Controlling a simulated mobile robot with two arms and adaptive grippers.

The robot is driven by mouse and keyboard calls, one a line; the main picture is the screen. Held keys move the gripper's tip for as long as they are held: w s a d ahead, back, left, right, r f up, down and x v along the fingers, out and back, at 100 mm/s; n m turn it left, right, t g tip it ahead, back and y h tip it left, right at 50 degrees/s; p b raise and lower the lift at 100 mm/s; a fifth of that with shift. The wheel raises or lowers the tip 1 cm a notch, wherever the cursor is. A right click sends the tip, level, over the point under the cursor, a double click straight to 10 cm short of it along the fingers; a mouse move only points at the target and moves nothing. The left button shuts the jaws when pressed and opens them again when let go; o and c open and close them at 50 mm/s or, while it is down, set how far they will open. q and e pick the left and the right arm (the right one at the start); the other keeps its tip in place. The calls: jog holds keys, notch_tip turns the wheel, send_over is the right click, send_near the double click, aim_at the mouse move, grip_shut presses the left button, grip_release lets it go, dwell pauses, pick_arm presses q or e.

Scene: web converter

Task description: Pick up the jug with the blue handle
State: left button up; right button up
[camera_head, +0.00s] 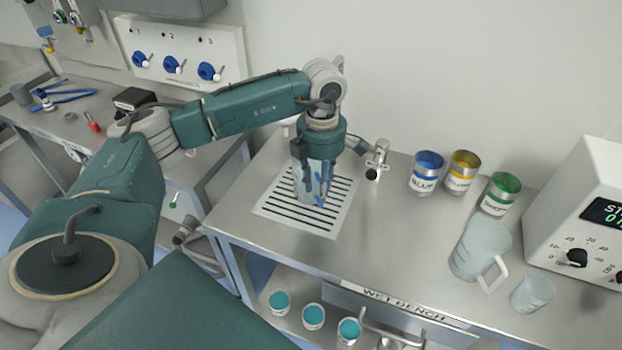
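A translucent jug (301,180) with blue parts on its right side, which look like its handle, stands on or just above the slotted drain grate (340,214) of the wet bench. My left gripper (322,178) points down from above and overlaps the jug's upper right part, at the blue parts. Its fingers blend with the jug, so I cannot tell whether they are closed on the handle. A second translucent jug (478,247), with a white handle, stands farther right on the bench. My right gripper is not in view.
A small tap (377,159) stands right behind the grate. Blue, yellow and green-marked cans (426,172) line the back. A clear beaker (533,293) and a white instrument box (590,215) are at the right. Teal-filled cups (313,316) sit below. Bench between grate and jug is clear.

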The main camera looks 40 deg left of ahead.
aim_at(322, 206)
pick_arm(q)
jog(key=f+p, duration=0.1)
jog(key=f, duration=0.1)
jog(key=w+f+p, duration=0.1)
jog(key=f+p, duration=0.1)
jog(key=shift+w+f, duration=0.15)
jog(key=shift+f, duration=0.6)
jog(key=c, duration=0.5)
grip_shut()
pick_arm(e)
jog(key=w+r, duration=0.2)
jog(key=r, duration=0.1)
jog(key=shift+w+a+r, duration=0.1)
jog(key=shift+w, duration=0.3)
